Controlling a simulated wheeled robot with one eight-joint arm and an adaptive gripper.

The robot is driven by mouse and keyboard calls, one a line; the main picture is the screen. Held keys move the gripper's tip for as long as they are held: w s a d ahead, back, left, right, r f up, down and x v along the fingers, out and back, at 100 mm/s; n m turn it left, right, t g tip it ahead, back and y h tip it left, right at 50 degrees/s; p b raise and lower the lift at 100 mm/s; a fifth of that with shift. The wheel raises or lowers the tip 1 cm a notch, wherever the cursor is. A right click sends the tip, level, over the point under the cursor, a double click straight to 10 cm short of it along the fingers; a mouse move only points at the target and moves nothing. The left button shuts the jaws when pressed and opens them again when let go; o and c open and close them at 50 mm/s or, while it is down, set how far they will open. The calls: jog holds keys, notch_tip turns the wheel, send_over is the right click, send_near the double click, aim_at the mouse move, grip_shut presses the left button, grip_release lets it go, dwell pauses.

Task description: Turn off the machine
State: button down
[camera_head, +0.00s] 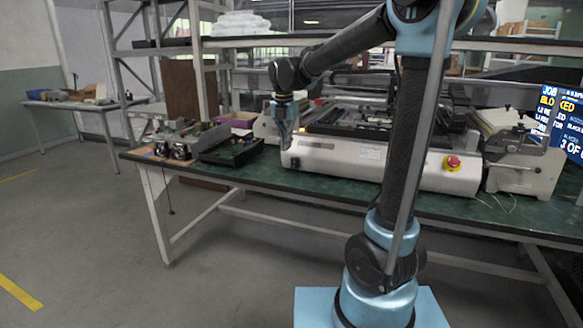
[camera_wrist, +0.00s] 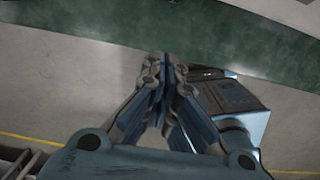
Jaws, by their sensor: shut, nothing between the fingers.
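The machine (camera_head: 345,158) is a long, low, off-white unit on the green workbench in the head view. A red emergency stop button on a yellow base (camera_head: 453,162) sits on its front face, toward the right end. My gripper (camera_head: 286,146) is shut and empty, pointing down near the left end of the machine, well to the left of the red button. In the wrist view my gripper (camera_wrist: 166,62) shows with its fingertips together. The green bench top and the grey floor lie below it there. The red button does not show in the wrist view.
The green workbench (camera_head: 270,172) also holds a black tray with parts (camera_head: 232,152) at left and another grey device (camera_head: 525,165) at right. My arm stands in front of the machine. A blue screen (camera_head: 565,122) is at the far right. The floor at left is clear.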

aim_at(294, 164)
jog(key=f, duration=0.9)
jog(key=shift+w+d+f, duration=0.15)
jog(key=shift+w+f, duration=0.15)
jog(key=shift+f, duration=0.05)
jog(key=shift+w+d+f, duration=0.2)
jog(key=shift+w, duration=0.3)
jog(key=shift+w+d+f, duration=0.15)
jog(key=shift+w, duration=0.35)
jog(key=shift+w+d+f, duration=0.1)
jog(key=shift+w+d, duration=0.05)
jog(key=shift+w, duration=0.3)
jog(key=shift+w+d+f, duration=0.1)
jog(key=shift+w+d, duration=0.05)
jog(key=shift+w, duration=0.25)
jog(key=shift+w+d+f+t, duration=0.1)
jog(key=shift+w+f+t, duration=0.15)
jog(key=shift+t, duration=0.25)
jog(key=shift+r, duration=0.2)
jog(key=shift+r, duration=0.65)
